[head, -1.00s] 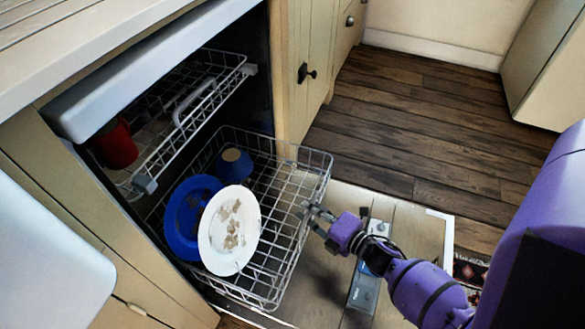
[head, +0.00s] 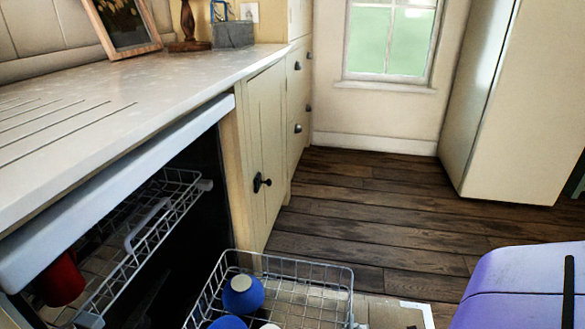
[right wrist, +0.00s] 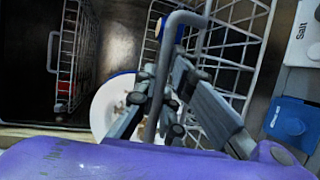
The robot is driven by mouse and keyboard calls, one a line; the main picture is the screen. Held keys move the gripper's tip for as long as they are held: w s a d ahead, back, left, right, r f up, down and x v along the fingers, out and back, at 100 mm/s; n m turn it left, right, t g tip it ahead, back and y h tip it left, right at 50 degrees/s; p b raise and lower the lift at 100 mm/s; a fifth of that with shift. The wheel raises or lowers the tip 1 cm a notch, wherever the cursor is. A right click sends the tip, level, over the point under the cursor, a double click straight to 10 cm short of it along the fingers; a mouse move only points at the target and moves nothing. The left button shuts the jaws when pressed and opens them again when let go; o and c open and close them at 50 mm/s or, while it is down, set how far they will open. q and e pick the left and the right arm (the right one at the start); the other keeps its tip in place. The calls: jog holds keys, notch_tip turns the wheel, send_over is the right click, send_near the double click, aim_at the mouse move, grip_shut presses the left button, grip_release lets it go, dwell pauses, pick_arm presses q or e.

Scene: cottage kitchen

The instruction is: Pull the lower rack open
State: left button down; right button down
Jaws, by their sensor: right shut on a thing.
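The wire lower rack (head: 318,272) stands out over the open dishwasher door at the bottom of the head view; its near part is cut off. It holds a blue cup or bowl (head: 243,293), a blue plate (head: 228,322) and a white plate, which shows in the right wrist view (right wrist: 107,105). My right gripper (right wrist: 166,82) is shut on the rack's grey handle (right wrist: 168,45), with a finger on each side of it. The gripper itself is outside or at the very edge of the head view. My left gripper is not in view.
The upper rack (head: 150,235) with a red cup (head: 62,280) sits inside the dishwasher under the countertop (head: 130,90). A cabinet door (head: 265,150) stands beside the opening. The wooden floor (head: 385,210) beyond is clear. The door's blue lid (right wrist: 290,122) shows in the wrist view.

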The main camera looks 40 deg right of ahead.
jog(key=shift+s+d, duration=0.5)
jog(key=shift+s, duration=0.25)
jog(key=shift+s+d, duration=0.5)
jog(key=shift+s, duration=0.3)
jog(key=shift+s+d, duration=0.5)
jog(key=shift+s, duration=0.25)
jog(key=c, duration=2.1)
grip_release()
jog(key=v, duration=1.2)
jog(key=shift+r, duration=0.15)
